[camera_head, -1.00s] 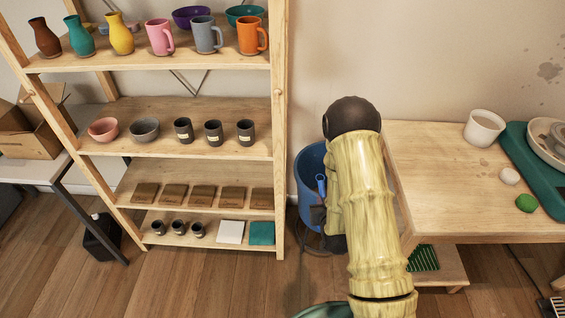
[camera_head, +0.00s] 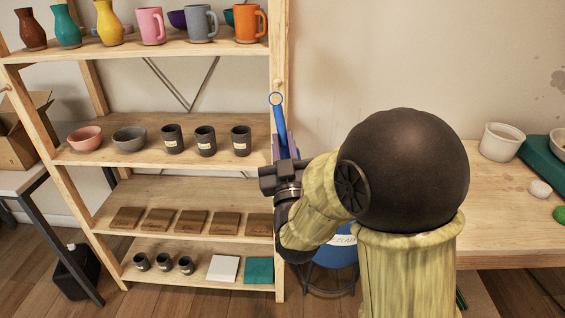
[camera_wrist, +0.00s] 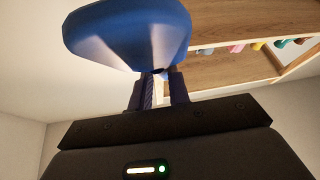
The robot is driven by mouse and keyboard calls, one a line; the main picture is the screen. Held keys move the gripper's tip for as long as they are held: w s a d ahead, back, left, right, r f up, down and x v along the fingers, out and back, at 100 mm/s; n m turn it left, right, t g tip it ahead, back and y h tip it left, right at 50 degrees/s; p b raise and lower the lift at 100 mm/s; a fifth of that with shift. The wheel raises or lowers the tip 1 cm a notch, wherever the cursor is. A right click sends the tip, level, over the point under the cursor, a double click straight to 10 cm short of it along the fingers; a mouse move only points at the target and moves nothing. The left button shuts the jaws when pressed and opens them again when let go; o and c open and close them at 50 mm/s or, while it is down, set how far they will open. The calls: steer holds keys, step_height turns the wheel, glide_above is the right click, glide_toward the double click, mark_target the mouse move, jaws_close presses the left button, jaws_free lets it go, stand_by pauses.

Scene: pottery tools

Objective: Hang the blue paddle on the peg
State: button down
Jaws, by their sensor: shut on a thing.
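The blue paddle (camera_head: 280,124) is held upright in the head view, with a ring at its top end. In the wrist view a broad blue part of it (camera_wrist: 128,32) fills the upper left. My gripper (camera_head: 285,154) is shut on the paddle below the ring; its fingers also show in the wrist view (camera_wrist: 161,88). A wooden peg (camera_head: 278,84) sticks out of the shelf's right front post. The ring appears just below the peg in the picture; their separation in depth cannot be told. The paddle's lower part is hidden by my gripper in the head view.
The wooden shelf (camera_head: 190,153) holds vases, mugs, bowls, cups and tiles. A wooden table (camera_head: 492,215) with a white cup (camera_head: 501,141) is at right. Bare wall lies right of the post.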

steer(key=shift+s+r, duration=0.15)
steer(key=shift+r, duration=0.1)
steer(key=shift+w, duration=0.2)
steer(key=shift+w+d+f+p, duration=0.15)
steer(key=shift+w+p, duration=0.6)
steer(key=shift+w, duration=0.8)
steer(key=shift+w+a+f+p, duration=0.15)
steer(key=shift+w+p, duration=0.6)
steer(key=shift+w, duration=0.8)
steer(key=shift+w+d+f+b, duration=0.1)
steer(key=shift+w+f+b, duration=0.1)
steer(key=shift+w, duration=0.65)
steer(key=shift+w+d+f+b, duration=0.1)
steer(key=shift+w+f+b, duration=0.1)
steer(key=shift+w, duration=0.6)
steer(key=shift+w, duration=0.1)
